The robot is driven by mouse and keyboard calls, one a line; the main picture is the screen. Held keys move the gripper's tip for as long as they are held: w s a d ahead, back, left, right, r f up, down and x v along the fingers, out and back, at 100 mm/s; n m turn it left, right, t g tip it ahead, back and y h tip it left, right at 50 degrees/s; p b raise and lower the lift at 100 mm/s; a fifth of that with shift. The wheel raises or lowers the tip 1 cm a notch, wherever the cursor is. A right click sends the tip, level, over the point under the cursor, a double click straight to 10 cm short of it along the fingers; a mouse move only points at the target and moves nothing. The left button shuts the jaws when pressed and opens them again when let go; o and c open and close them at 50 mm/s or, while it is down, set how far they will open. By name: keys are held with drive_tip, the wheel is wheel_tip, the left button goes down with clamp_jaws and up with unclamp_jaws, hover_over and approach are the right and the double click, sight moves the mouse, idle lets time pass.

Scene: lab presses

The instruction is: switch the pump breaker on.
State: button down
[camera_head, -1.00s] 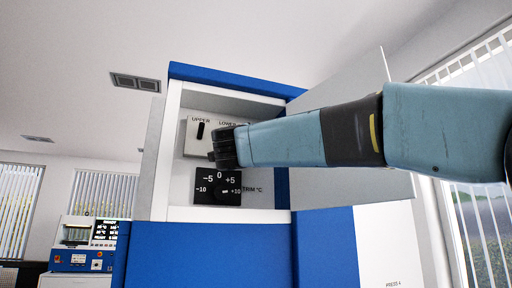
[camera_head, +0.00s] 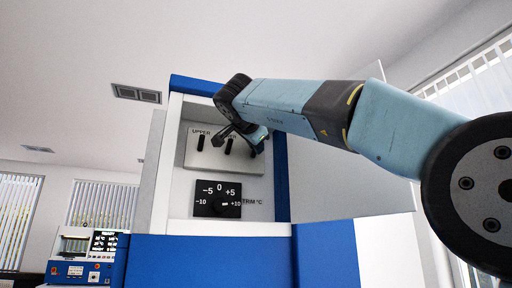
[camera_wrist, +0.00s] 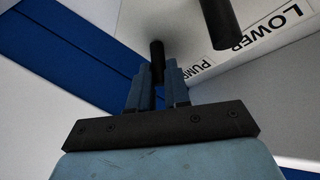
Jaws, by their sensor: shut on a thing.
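The pump breaker lever (camera_wrist: 157,60) is a black stick on the light grey breaker plate (camera_head: 207,163). In the wrist view it stands beside the PUMP label, and its lower part shows between my fingers. My gripper (camera_wrist: 157,78) is shut on this lever. In the head view my gripper (camera_head: 257,138) is at the right side of the plate, where it hides most of the pump lever. The LOWER lever (camera_wrist: 221,22) is beside it, apart from my fingers. The UPPER lever (camera_head: 201,143) is at the left of the plate. Whether the pump lever is on is unclear.
The plate is inside an open cabinet with blue trim (camera_head: 230,240). A black TRIM dial panel (camera_head: 217,198) sits below the breakers. The open grey door (camera_head: 340,190) stands at the right, behind my arm. Another instrument (camera_head: 88,255) stands far left.

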drive_tip(key=shift+w+f+g, duration=0.1)
drive_tip(key=shift+w+g, duration=0.1)
drive_tip(key=shift+g, duration=0.2)
drive_tip(key=c, duration=1.4)
unclamp_jaws()
drive_tip(key=shift+w, duration=0.1)
drive_tip(key=shift+s, duration=0.2)
drive_tip(key=v, duration=1.3)
drive_tip(key=shift+s+a, duration=0.1)
drive_tip(key=shift+s, duration=0.15)
